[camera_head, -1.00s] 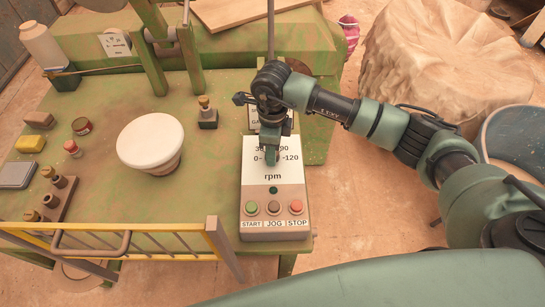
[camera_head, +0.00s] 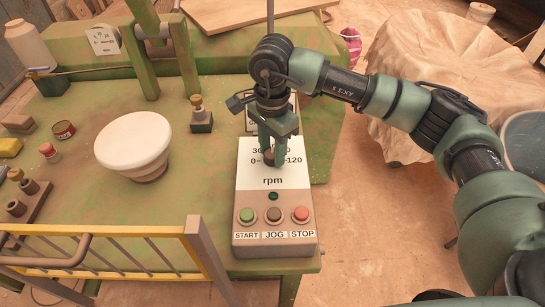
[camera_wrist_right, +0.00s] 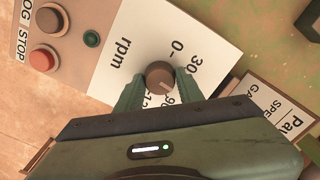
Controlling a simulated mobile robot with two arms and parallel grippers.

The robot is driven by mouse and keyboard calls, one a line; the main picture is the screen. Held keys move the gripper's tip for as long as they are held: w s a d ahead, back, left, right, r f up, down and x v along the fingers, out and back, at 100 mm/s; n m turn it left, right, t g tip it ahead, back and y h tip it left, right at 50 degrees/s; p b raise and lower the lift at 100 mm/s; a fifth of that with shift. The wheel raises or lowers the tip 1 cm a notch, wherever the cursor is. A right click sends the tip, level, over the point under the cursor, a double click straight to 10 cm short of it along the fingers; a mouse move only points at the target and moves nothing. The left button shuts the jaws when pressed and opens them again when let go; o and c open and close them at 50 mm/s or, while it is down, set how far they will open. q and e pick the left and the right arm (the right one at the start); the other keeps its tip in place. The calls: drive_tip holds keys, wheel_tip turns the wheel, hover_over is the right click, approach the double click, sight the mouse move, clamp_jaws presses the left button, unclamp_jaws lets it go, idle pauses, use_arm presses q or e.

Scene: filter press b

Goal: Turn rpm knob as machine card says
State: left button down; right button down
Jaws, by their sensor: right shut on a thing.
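The rpm knob (camera_head: 269,157) is a small brown round knob on the white upper part of the control panel (camera_head: 248,182). My right gripper (camera_head: 272,153) is shut on it from above. In the right wrist view the knob (camera_wrist_right: 160,75) sits between the two green fingertips, among the numbers 0, 30, 90 and a partly hidden 120. The knob's exact setting is hard to read. A white card (camera_wrist_right: 268,115) lies beside the panel; its text is cut off, with "SPE" and "GA" showing. My left gripper is not in view.
Green START (camera_head: 247,215), brown JOG (camera_head: 274,214) and red STOP (camera_head: 301,214) buttons sit on the panel's lower part. A yellow rail (camera_head: 205,255) stands at the front left. A large white-topped round part (camera_head: 133,140) and a small post (camera_head: 201,118) stand left of the panel.

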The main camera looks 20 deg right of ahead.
sight(271, 153)
drive_tip(key=shift+n+b, duration=0.45)
drive_tip(key=shift+n, duration=0.15)
drive_tip(key=c, duration=0.9)
unclamp_jaws()
drive_tip(key=shift+a, duration=0.1)
wheel_tip(271, 153, up, 8)
drive_tip(key=shift+f+b, duration=0.1)
drive_tip(key=shift+b, duration=0.3)
